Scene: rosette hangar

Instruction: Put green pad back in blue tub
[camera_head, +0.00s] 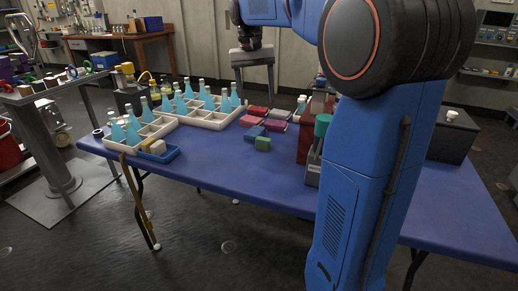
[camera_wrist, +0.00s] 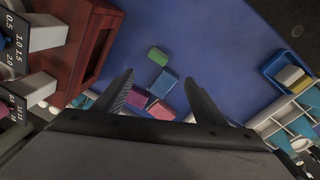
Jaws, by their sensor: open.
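The green pad (camera_head: 263,144) lies on the blue table, at the near end of a group of red and blue pads. In the wrist view the green pad (camera_wrist: 158,56) lies just beyond my fingertips, next to a blue pad. The blue tub (camera_head: 172,155) sits at the table's front left and holds a tan block and a whitish block. It also shows in the wrist view (camera_wrist: 269,71), at the right edge. My gripper (camera_head: 254,92) is open and empty, above and behind the pads; its two fingers also show in the wrist view (camera_wrist: 159,77).
White divided crates (camera_head: 205,122) with several light-blue bottles stand behind and left of the tub. Red pads (camera_head: 252,121) and a blue pad (camera_head: 250,134) lie beside the green one. A dark red box (camera_head: 304,140) stands to their right. Bare table lies between pads and tub.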

